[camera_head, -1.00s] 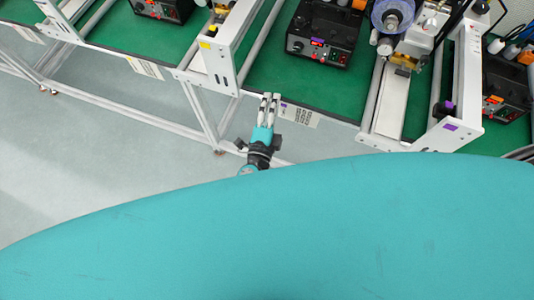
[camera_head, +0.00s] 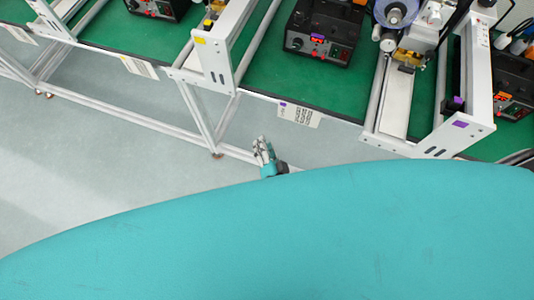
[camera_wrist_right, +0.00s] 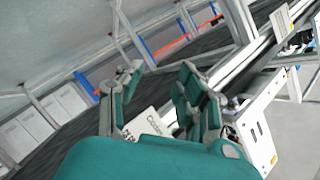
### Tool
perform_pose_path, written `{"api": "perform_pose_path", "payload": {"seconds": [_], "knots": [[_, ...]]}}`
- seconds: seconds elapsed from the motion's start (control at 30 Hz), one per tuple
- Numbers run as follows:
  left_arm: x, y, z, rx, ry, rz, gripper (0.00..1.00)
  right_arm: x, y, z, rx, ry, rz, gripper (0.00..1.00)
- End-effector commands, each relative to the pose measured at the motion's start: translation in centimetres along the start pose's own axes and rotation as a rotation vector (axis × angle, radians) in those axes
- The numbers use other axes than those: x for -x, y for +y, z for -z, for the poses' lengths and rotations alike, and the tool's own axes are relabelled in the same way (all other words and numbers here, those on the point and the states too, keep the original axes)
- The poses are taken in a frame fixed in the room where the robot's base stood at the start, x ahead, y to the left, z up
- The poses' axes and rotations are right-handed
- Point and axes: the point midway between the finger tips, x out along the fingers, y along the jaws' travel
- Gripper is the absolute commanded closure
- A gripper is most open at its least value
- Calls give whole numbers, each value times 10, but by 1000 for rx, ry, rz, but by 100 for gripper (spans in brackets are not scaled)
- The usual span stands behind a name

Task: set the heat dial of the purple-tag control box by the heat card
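The control box with a purple tag (camera_head: 323,34) is black and stands on the green bench at upper middle in the head view. Its front shows a small lit display and several small knobs; the dial setting is too small to read. A white card (camera_head: 299,113) with a purple mark and dark print hangs at the bench's front edge below the box. My right gripper (camera_head: 264,147) is in front of and below the bench edge, apart from card and box. In the right wrist view its fingers (camera_wrist_right: 160,85) are spread and empty. My left gripper is not in view.
Other black control boxes stand at the left (camera_head: 157,8) and the right (camera_head: 512,95). White metal frames (camera_head: 213,60) and (camera_head: 470,100) flank the middle station. Another card (camera_head: 139,67) hangs further left. A white printed card (camera_wrist_right: 150,125) shows behind my gripper in the wrist view.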

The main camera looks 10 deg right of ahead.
Motion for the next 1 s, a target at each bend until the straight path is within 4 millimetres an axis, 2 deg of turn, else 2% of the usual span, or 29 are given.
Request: {"api": "perform_pose_path", "payload": {"seconds": [0.03,0.2,0.67,0.77,0.87,0.9,0.97,1.0], "knots": [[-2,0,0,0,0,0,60,1,7,-6,19,-20,-5,63],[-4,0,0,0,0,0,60,4,19,-16,63,-63,-14,63],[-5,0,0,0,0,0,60,8,27,-22,88,-91,-22,63],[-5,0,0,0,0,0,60,21,57,-42,182,-191,-51,63],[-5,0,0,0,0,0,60,56,118,-76,362,-399,-115,63],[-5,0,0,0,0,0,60,76,149,-88,443,-500,-148,63],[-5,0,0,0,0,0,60,110,193,-103,559,-650,-198,63],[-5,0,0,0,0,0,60,135,221,-109,627,-746,-232,63]]}}
